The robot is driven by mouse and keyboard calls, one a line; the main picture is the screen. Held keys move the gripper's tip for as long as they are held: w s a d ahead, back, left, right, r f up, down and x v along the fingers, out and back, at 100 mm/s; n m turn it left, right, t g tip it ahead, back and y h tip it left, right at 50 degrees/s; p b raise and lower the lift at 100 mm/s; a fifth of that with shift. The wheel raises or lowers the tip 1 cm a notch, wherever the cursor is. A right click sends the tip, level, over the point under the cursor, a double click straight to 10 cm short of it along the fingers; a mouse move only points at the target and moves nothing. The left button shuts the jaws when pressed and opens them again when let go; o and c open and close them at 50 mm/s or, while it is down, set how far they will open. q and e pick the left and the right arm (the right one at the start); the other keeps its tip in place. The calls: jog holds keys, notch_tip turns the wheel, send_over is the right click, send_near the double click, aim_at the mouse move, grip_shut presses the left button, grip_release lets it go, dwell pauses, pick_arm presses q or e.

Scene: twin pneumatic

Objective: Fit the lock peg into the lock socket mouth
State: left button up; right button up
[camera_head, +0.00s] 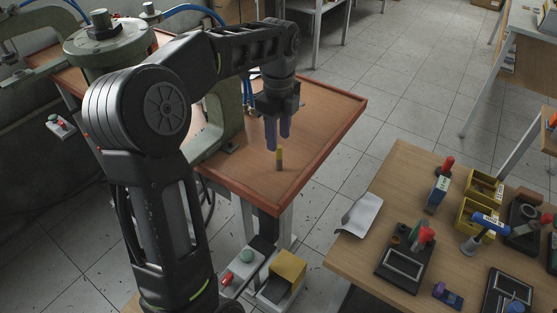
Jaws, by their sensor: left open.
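I cannot make out a lock socket mouth for certain. A dark fixture plate (404,257) on the wooden bench at right carries a round ring-like part and a red-topped part. My right gripper is not in view.
The brown press table (326,110) has a raised red rim and a green press frame at left. The wooden bench (357,252) holds yellow bins (472,218), a blue-handled tool (490,224) and a paper sheet (359,214). A floor gap separates the tables.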

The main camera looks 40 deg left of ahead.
aim_at(279, 169)
pick_arm(q)
jog(key=shift+f, duration=1.3)
jog(key=shift+f, duration=0.1)
notch_tip(279, 169, down, 5)
jog(key=shift+d+f+p, duration=0.1)
jog(key=shift+d+p, duration=0.05)
jog(key=shift+p, duration=0.55)
jog(key=shift+c, duration=0.4)
grip_shut()
